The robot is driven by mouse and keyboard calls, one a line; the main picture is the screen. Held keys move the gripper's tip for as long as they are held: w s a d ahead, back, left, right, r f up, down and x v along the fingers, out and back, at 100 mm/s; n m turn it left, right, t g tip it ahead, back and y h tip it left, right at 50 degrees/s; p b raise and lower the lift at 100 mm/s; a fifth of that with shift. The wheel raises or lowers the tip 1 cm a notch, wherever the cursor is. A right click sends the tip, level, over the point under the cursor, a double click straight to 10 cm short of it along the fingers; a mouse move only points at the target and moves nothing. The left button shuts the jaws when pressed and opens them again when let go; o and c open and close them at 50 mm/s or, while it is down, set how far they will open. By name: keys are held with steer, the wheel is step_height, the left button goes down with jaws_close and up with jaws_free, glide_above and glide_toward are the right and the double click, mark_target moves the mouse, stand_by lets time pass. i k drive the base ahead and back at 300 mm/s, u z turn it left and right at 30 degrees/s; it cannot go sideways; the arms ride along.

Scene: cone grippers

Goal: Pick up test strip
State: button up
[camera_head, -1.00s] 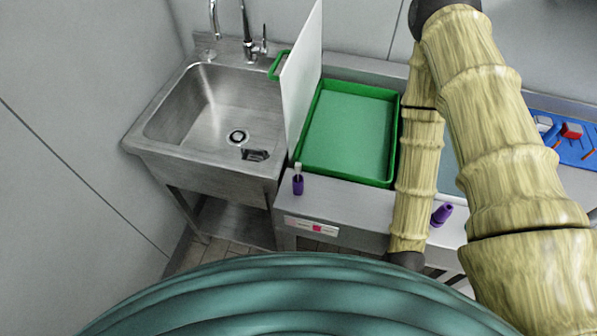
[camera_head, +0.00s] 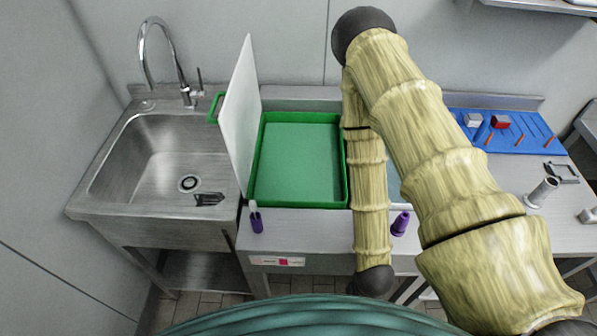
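No thing can be told for certain as the test strip. Thin orange sticks (camera_head: 520,139) lie on the blue mat (camera_head: 465,132) at the right. A small purple holder (camera_head: 257,223) with a white upper part stands at the counter's front edge, left of my arm. A second purple piece (camera_head: 400,224) is just right of my forearm. My arm rises from the lower right, bends at the top and comes down to a dark joint above the counter's front edge. My gripper is not visible.
A green tray (camera_head: 346,180) lies on the counter beside an upright white board (camera_head: 241,110). A metal sink (camera_head: 130,190) with a tap (camera_head: 184,85) is at the left, a dark object in its basin. Red and white blocks are on the blue mat. A grey cylinder (camera_head: 541,192) stands far right.

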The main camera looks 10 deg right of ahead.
mark_target(252, 205)
steer(key=k, duration=0.5)
steer(key=z, duration=1.85)
steer(key=k, duration=0.85)
steer(key=u, duration=1.9)
